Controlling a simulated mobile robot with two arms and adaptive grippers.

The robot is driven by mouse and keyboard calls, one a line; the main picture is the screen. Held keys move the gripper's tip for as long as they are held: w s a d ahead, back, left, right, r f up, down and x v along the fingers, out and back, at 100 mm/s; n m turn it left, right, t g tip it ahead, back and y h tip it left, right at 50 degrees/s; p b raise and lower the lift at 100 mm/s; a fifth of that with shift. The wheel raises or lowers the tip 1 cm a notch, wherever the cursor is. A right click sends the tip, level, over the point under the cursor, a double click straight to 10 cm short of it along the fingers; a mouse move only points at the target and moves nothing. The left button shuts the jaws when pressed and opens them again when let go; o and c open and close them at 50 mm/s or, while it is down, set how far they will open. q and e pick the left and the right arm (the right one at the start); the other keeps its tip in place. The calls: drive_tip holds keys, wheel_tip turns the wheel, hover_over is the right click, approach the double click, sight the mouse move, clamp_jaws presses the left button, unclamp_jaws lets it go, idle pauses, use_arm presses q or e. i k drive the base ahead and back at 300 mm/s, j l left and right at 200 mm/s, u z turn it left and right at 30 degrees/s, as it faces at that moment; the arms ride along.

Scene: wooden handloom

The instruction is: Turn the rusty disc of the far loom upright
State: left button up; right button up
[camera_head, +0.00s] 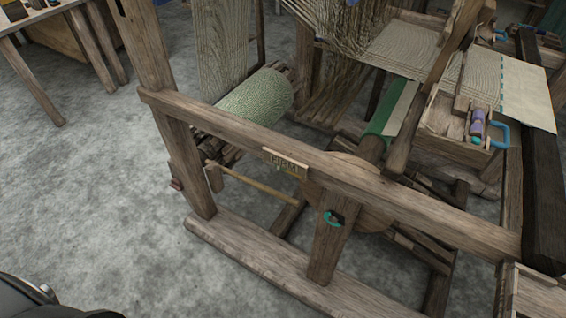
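A wooden handloom (220,122) fills the middle and right of the head view. A round brown disc (372,220) shows behind its front rail and short post, which hide part of it. I cannot tell whether this is the rusty disc; no clearly rusty disc stands out. A small teal hook-shaped piece (333,218) is on the short post. Neither of my grippers is in view.
A green cloth roll (255,98) lies behind the front rail, which bears a small label plate (285,163). A purple and teal piece (478,123) sits at right. A wooden table (35,18) stands at upper left. The grey floor at left is clear.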

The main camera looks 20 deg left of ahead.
sight(176, 184)
drive_tip(key=u, duration=1.45)
drive_tip(key=i, duration=0.05)
